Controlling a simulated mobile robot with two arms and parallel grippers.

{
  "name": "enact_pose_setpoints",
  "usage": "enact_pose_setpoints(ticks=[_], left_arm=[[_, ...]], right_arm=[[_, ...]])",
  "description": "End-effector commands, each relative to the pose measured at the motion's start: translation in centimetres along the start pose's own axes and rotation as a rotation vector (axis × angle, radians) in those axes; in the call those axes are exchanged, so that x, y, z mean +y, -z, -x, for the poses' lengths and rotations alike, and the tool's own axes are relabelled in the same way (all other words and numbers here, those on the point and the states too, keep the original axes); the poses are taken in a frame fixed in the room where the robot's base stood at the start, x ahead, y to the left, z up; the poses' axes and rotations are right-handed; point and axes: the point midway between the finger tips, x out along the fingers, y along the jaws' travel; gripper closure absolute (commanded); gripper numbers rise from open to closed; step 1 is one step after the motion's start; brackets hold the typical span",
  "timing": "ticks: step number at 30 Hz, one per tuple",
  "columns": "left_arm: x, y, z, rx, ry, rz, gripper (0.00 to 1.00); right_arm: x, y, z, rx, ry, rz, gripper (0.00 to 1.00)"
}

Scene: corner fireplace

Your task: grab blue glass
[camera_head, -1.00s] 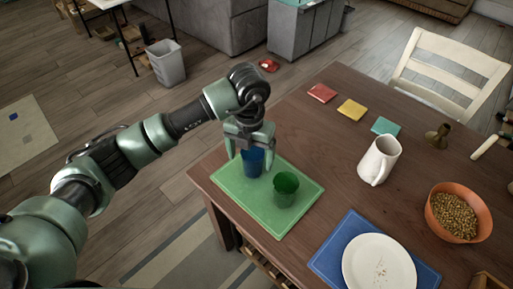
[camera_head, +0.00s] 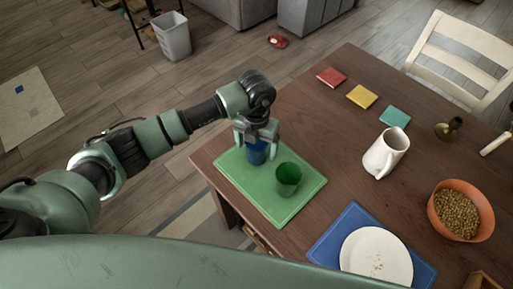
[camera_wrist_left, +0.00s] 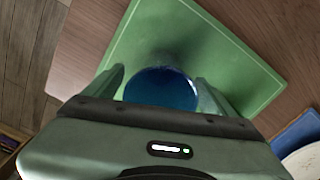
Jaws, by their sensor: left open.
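The blue glass (camera_head: 256,152) stands on the green mat (camera_head: 238,172) on the wooden table. My left gripper (camera_head: 256,146) comes down over it from above, with a finger on each side of the glass. In the left wrist view the blue glass (camera_wrist_left: 162,88) sits between the two open fingers (camera_wrist_left: 160,84), with its rim showing and its lower part hidden by the gripper body. A green glass (camera_head: 288,178) stands close by on the same mat, to the right and nearer. My right gripper is not in view.
A white plate (camera_head: 376,256) lies on a blue mat (camera_head: 330,243) at the front. A white pitcher (camera_head: 384,155), an orange bowl (camera_head: 482,222) and three coasters (camera_head: 361,96) are further right and back. Bare table lies between mat and pitcher.

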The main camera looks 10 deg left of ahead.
Motion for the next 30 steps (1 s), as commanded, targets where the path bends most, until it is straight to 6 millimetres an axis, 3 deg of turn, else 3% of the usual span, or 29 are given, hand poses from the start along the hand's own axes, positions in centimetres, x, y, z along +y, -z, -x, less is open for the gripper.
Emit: enact_pose_setpoints(ticks=[6,8,14,15,23,30], left_arm=[[0.0,0.0,-0.1,0.0,0.0,-0.001,0.15],[0.0,0.0,-0.1,0.0,0.0,-0.001,0.28],[0.0,0.0,-0.1,0.0,0.0,0.0,0.84],[0.0,0.0,-0.1,-0.001,0.001,-0.001,0.89],[0.0,-0.1,0.1,-0.002,0.001,-0.001,0.89],[0.0,-0.1,2.2,-0.004,0.001,-0.002,0.89]], right_arm=[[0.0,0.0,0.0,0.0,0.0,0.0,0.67],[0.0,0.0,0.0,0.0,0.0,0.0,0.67],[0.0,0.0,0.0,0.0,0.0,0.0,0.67],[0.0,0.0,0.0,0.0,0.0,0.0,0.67],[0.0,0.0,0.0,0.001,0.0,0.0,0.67],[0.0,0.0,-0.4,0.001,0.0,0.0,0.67]])
